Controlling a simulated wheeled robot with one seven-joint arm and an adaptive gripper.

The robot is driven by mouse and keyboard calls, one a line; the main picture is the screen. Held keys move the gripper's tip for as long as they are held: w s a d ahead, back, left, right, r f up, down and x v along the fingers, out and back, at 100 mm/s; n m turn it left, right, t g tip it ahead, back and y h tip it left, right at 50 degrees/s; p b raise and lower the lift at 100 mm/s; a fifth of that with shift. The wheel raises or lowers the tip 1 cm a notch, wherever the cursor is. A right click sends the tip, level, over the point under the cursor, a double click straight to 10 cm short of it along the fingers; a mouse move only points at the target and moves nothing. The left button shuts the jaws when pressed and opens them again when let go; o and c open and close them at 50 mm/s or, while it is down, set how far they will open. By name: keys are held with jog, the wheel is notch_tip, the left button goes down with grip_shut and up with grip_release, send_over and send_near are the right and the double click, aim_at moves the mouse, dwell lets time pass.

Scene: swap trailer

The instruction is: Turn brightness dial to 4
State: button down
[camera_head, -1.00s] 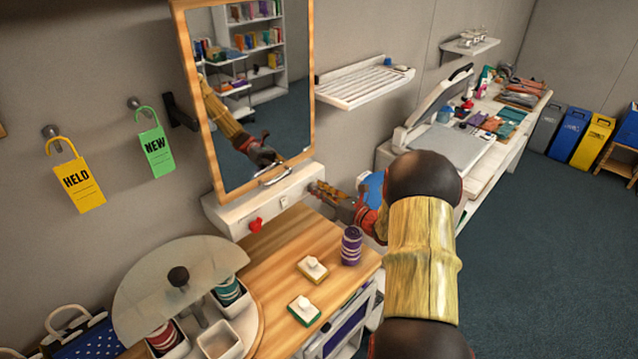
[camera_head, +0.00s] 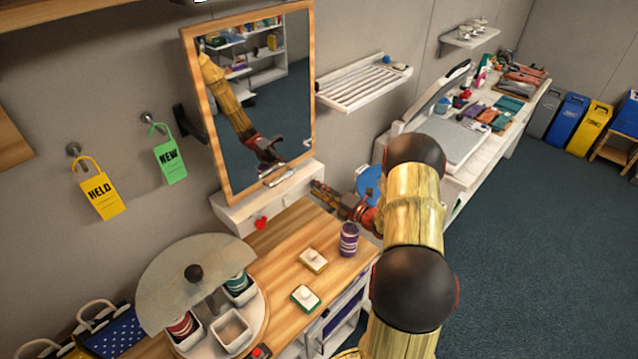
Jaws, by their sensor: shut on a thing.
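The white panel box (camera_head: 240,214) hangs under the wood-framed mirror (camera_head: 199,100). A red knob (camera_head: 262,223) sticks out of its front toward the left. A small pale switch (camera_head: 287,201) sits to the right of the red knob. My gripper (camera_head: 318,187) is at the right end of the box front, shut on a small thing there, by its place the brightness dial. The fingers hide that dial, and its marks and setting cannot be read from here. My arm comes in from the right, and the mirror reflects it.
Below the box, the wooden counter (camera_head: 282,247) holds a purple striped cup (camera_head: 348,240), two small knobbed blocks and a round carousel (camera_head: 185,268) with bins. A slatted wall shelf (camera_head: 350,94) is to the right.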

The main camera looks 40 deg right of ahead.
jog(key=m+p, duration=0.6)
jog(key=m, duration=0.5)
jog(key=shift+d+m+y+p, duration=0.1)
jog(key=shift+m+y+p, duration=0.2)
jog(key=shift+y, duration=0.1)
dwell(0.3)
jog(key=c, duration=1.7)
grip_release()
jog(key=shift+o, duration=0.6)
jog(key=s+d, duration=0.1)
jog(key=s, duration=1.1)
jog(key=shift+d, duration=0.4)
